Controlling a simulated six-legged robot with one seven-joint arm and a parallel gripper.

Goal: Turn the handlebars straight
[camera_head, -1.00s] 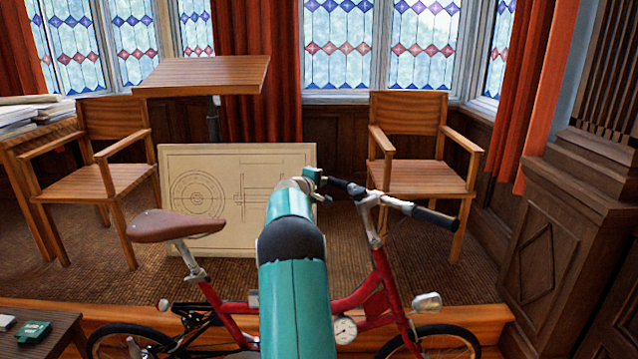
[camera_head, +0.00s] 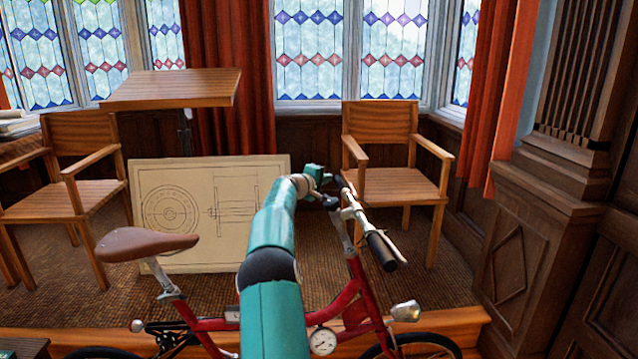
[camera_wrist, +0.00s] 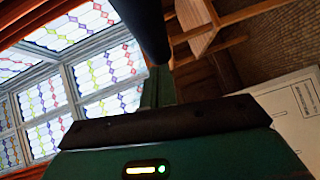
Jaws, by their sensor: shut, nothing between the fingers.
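A red bicycle (camera_head: 348,297) stands side-on with its brown saddle (camera_head: 147,243) at left. Its handlebars (camera_head: 353,212) slant from a far end beside my gripper to a near black grip (camera_head: 381,250) at lower right, pointing largely toward me. My teal gripper (camera_head: 325,187) is shut and empty, against or very close to the far end of the bars; exact contact cannot be told. In the wrist view, a dark rod, apparently the far grip (camera_wrist: 141,25), passes in front of a teal finger (camera_wrist: 158,88). My arm hides part of the frame.
A drawing panel (camera_head: 270,235) leans behind the bicycle, below a tilted wooden drafting board (camera_head: 170,88). Wooden armchairs stand at left (camera_head: 75,198) and behind the bars (camera_head: 380,125). A carved wooden pillar (camera_head: 520,260) is at right. Carpet lies open between bars and pillar.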

